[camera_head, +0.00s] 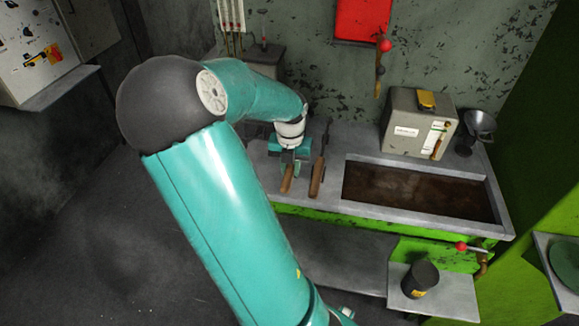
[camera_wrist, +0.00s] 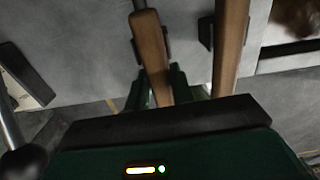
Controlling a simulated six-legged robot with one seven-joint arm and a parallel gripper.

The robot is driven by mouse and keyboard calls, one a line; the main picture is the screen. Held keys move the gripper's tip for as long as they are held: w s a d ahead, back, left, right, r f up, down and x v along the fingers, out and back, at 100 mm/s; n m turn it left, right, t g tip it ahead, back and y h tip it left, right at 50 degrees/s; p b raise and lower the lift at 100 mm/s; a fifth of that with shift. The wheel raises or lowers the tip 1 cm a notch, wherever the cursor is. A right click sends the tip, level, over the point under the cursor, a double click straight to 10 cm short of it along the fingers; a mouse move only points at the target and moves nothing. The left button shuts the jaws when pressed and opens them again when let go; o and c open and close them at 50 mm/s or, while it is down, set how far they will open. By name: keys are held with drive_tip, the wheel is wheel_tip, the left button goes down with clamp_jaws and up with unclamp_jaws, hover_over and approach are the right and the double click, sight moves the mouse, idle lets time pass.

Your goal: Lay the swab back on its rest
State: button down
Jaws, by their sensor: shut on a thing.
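My gripper (camera_head: 289,171) is low over the grey bench top, shut on a wooden handle (camera_head: 286,181), which I take to be the swab's. In the wrist view this handle (camera_wrist: 151,48) lies between the green fingers (camera_wrist: 160,90). Dark blocks (camera_wrist: 136,50), probably the rest, show on both sides of it. I cannot tell whether the handle touches them. A second wooden-handled tool (camera_head: 317,178) lies close on the right, nearly parallel; it also shows in the wrist view (camera_wrist: 231,42). The swab's far end is hidden in the head view.
A sunken brown trough (camera_head: 415,190) is to the right in the bench (camera_head: 350,145). Behind it stand a beige box (camera_head: 415,125) and a metal funnel (camera_head: 481,125). A black can (camera_head: 420,279) stands on a low shelf (camera_head: 455,298). A red-knobbed lever (camera_head: 384,46) hangs by the wall.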

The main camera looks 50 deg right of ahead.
drive_tip(key=shift+f, duration=0.35)
idle(0.5)
drive_tip(key=c, duration=1.1)
unclamp_jaws()
drive_tip(key=shift+r, duration=0.1)
drive_tip(key=r, duration=1.3)
drive_tip(key=shift+a+r, duration=0.2)
drive_tip(key=shift+r, duration=0.1)
